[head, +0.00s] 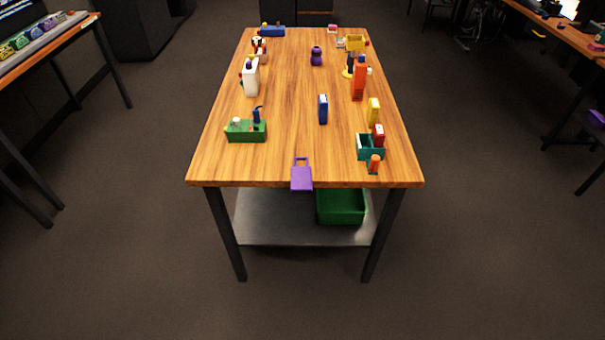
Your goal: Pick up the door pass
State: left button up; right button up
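No object carries a label that I can read as a door pass. Neither of my grippers shows in the head view.
The wooden table (280,160) carries a green holder (246,134), a white bottle (251,78), a blue upright object (323,109), an orange bottle (359,82) and a teal box (366,152). A green bin (341,208) sits on the lower shelf. Floor in front is clear.

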aim_at(301, 176)
jog(key=i+j+z, duration=0.3)
jog(key=j+z, duration=0.25)
jog(key=i+j+z, duration=0.15)
jog(key=j+z, duration=0.15)
jog(key=i+j+z, duration=0.1)
jog(key=j+z, duration=0.2)
jog(key=j, duration=0.15)
